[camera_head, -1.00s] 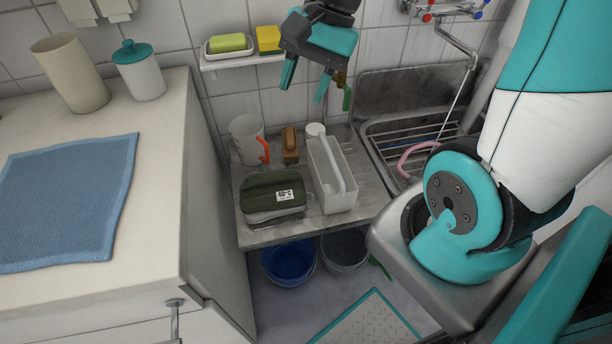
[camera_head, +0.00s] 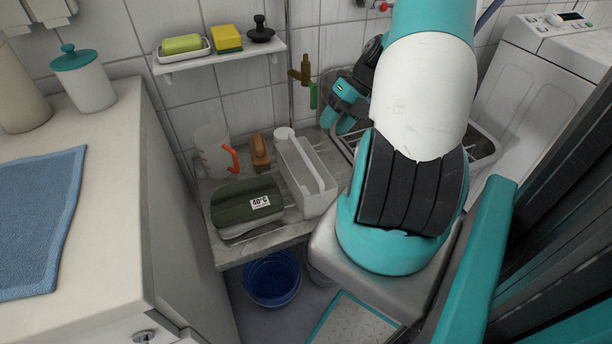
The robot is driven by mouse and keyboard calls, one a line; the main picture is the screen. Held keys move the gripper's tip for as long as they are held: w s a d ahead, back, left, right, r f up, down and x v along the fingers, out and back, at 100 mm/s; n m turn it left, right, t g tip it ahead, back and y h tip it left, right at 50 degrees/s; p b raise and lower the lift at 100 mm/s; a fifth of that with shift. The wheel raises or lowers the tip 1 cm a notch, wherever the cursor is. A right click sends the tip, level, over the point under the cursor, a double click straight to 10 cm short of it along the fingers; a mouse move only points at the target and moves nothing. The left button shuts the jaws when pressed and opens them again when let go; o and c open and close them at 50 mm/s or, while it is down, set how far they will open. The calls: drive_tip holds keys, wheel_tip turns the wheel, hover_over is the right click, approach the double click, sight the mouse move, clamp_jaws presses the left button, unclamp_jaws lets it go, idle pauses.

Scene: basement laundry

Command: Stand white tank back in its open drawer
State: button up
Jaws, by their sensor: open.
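A long white box-like container with a bar along its top (camera_head: 305,178), which I take for the white tank, stands on the grey counter beside the sink. My gripper (camera_head: 337,119) is open, with teal fingers pointing down. It is at the sink's near-left end, behind and to the right of the container and apart from it; I see nothing in it. My arm hides part of the gripper. A white machine with a control panel (camera_head: 545,75) stands at the far right. I cannot see an open drawer; my arm covers much of that side.
A green case labelled 40°C (camera_head: 240,207), a clear jug (camera_head: 211,150) with an orange handle and a brown brush (camera_head: 260,151) crowd the container's left. A wall shelf (camera_head: 220,59) holds soap and a sponge. A blue bucket (camera_head: 271,277) stands below. A white cabinet is at left.

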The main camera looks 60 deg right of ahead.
sight(307, 157)
drive_tip(key=x, duration=0.4)
drive_tip(key=b+x, duration=0.1)
drive_tip(key=x, duration=0.4)
drive_tip(key=b+x, duration=0.1)
drive_tip(key=x, duration=0.3)
drive_tip(key=shift+w+a, duration=0.45)
drive_tip(key=shift+a, duration=0.1)
drive_tip(key=shift+c, duration=0.2)
clamp_jaws()
